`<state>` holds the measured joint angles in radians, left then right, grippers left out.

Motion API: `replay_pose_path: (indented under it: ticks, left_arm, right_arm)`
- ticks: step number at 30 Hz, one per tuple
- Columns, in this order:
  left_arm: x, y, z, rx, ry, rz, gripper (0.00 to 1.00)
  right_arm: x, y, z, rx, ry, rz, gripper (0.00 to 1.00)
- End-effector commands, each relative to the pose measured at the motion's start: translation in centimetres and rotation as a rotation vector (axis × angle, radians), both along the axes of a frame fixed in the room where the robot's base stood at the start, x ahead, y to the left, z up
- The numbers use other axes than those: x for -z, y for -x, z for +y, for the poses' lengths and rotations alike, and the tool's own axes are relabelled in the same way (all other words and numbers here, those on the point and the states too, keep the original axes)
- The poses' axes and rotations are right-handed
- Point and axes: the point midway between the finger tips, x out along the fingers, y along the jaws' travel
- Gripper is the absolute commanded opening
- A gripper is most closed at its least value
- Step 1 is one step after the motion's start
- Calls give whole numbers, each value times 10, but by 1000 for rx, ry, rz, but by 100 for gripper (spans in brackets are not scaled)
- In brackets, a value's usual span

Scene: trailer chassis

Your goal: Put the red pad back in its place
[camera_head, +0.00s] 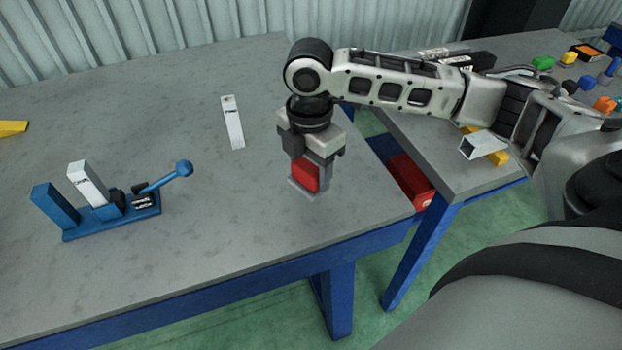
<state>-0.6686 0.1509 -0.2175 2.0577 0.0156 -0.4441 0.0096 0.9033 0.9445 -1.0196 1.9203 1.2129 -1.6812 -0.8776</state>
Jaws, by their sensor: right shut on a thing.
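The red pad (304,176) is a small red block low over the front right part of the grey table. My right gripper (312,172) points straight down and is shut on it, with grey fingers at its sides. A grey piece (306,193) shows just under the pad. I cannot tell whether the pad touches it or sits in it. The gripper hides the pad's top and far side. My left gripper is not in view.
A blue clamp fixture (110,218) with a ball-ended lever and a white block (86,182) stands at the left. Another white block (232,122) lies mid-table. A red box (410,182) sits lower, between the tables. The left table's front middle is clear.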

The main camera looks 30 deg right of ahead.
Motion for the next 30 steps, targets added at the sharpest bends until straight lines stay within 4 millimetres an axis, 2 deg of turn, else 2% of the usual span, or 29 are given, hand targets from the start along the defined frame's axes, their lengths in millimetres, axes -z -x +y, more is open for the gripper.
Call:
replay_pose_path:
  ticks: [3,10,16,27,28,30]
  left_arm:
    - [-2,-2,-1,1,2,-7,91]
    - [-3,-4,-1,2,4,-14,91]
    - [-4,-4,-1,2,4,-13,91]
    - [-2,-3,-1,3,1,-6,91]
    - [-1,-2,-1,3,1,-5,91]
    - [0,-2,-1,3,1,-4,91]
  right_arm:
    - [14,-9,-7,0,0,0,21]
    - [27,-17,-14,0,0,0,21]
    - [54,-15,-13,-2,0,1,21]
    - [58,-15,-13,-2,0,-1,21]
    - [58,-15,-13,-2,0,-1,62]
    - [58,-15,-13,-2,0,-1,78]
